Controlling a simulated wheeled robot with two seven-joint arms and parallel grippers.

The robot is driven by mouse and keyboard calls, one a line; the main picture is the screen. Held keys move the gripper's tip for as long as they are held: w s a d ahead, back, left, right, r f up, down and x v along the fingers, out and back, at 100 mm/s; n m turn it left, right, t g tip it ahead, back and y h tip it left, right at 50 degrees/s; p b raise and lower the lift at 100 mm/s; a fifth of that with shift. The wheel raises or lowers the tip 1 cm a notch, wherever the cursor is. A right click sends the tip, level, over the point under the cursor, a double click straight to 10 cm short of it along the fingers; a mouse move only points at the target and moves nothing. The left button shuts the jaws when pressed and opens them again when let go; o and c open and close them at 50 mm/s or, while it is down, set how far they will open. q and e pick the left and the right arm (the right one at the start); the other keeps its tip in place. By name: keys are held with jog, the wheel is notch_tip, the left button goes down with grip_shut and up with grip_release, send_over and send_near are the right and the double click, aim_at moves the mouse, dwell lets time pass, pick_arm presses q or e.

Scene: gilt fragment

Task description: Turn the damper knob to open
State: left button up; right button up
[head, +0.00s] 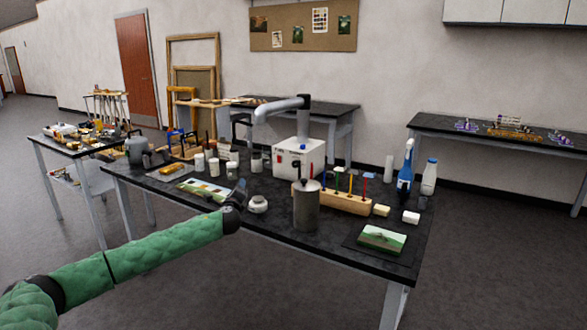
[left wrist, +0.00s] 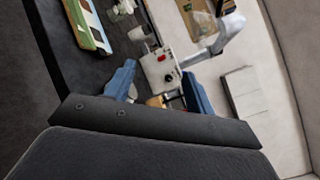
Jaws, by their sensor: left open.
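A white extractor box (head: 299,159) with a thick grey bent arm (head: 283,107) stands at the middle back of the near table. Small red and dark marks show on its front and a small blue part on its top. Which of these is the damper knob, and its setting, I cannot tell. My left gripper (head: 240,193) is above the table, in front and left of the box, not touching it. In the left wrist view its two blue fingers (left wrist: 158,70) are apart, with the box (left wrist: 160,73) and a red part (left wrist: 168,78) showing beyond them.
A metal canister (head: 306,208) and a wooden rack (head: 345,203) of coloured tools stand in front of the box. A small white jar (head: 258,204) is close to my gripper. A painted panel (head: 207,191) lies left. Bottles (head: 405,170) stand right.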

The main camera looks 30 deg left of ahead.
pick_arm(q)
jog(key=w+d+f+m+h, duration=0.1)
jog(key=m+h, duration=0.3)
jog(key=m, duration=0.4)
jog(key=w+d+f+m+t+h, duration=0.1)
jog(key=w+d+f+m+h, duration=0.1)
jog(key=m, duration=0.7)
jog(key=f+h, duration=0.1)
jog(key=h, duration=0.1)
jog(key=shift+d+f+m+t+h, duration=0.15)
jog(key=shift+f+m+t+h, duration=0.15)
jog(key=shift+h, duration=0.1)
